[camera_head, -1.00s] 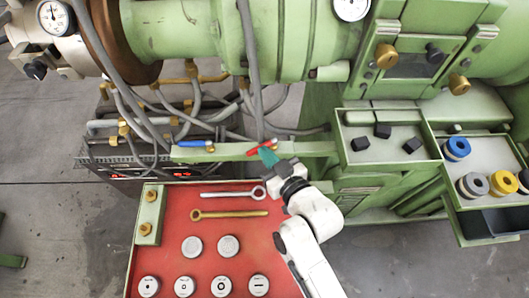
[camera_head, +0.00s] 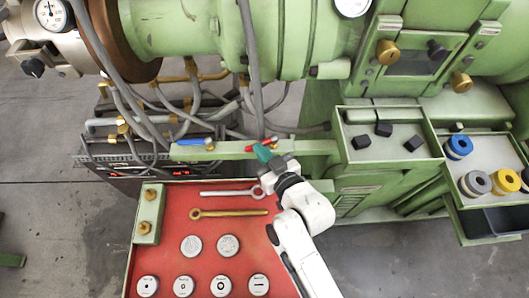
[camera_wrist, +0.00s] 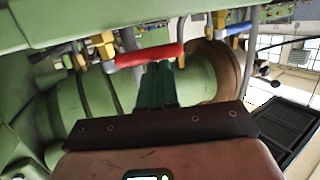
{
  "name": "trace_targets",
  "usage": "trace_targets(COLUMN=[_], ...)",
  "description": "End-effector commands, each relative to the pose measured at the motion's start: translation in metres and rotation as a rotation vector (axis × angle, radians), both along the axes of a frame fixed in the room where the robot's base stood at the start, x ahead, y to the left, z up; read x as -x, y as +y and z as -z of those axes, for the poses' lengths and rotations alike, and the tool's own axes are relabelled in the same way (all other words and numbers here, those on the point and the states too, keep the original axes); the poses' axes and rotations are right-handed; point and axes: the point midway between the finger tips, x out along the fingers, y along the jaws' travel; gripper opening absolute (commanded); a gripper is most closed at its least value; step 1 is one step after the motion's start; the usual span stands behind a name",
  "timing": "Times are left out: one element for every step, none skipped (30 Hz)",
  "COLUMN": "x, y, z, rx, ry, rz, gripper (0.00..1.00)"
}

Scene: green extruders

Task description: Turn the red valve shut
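The red valve handle (camera_head: 254,143) sits on the green bar in the head view, right of a blue one, and lies nearly along the bar. In the wrist view the red handle (camera_wrist: 150,55) runs across the picture beside brass fittings. My gripper (camera_head: 262,152) has green fingers just below the red handle in the head view. In the wrist view my gripper (camera_wrist: 158,66) looks shut, its fingers together with nothing seen between them. The tips are right at the handle's lower edge; I cannot tell whether they touch it.
A blue valve handle (camera_head: 190,142) sits left on the same green bar (camera_head: 225,153). Grey hoses (camera_head: 255,70) hang close behind. A red tray (camera_head: 205,220) with wrenches and round discs lies below. Green trays (camera_head: 372,160) with black blocks and coloured rings stand right.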

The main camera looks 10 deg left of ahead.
Motion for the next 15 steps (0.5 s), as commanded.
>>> trace_targets(x=[-0.002, -0.002, -0.003, -0.004, -0.004, -0.005, -0.006, -0.007, -0.008, -0.009, -0.009, -0.010, -0.011, -0.011, -0.012], y=[0.002, 0.004, 0.006, 0.007, 0.008, 0.009, 0.010, 0.011, 0.013, 0.014, 0.015, 0.016, 0.017, 0.017, 0.018], z=[0.001, 0.001, 0.001, 0.002, 0.002, 0.002, 0.002, 0.002, 0.001, 0.001, 0.001, 0.001, 0.001, 0.001, 0.001], rx=[-0.002, -0.003, -0.002, -0.002, -0.002, -0.002, -0.001, -0.001, -0.001, -0.001, -0.001, -0.001, -0.001, -0.001, -0.001], ry=[-0.001, 0.000, 0.000, 0.000, 0.000, 0.000, 0.000, 0.000, 0.000, 0.000, 0.000, 0.000, 0.001, 0.001, 0.001], rz=[0.000, 0.000, 0.000, 0.000, 0.000, 0.000, 0.000, 0.000, 0.000, 0.000, 0.000, 0.000, 0.000, -0.001, -0.001], gripper=[0.00, 0.00, 0.00, 0.00, 0.00, 0.00, 0.00, 0.00, 0.00, 0.00, 0.00, 0.00, 0.00, 0.00, 0.00])
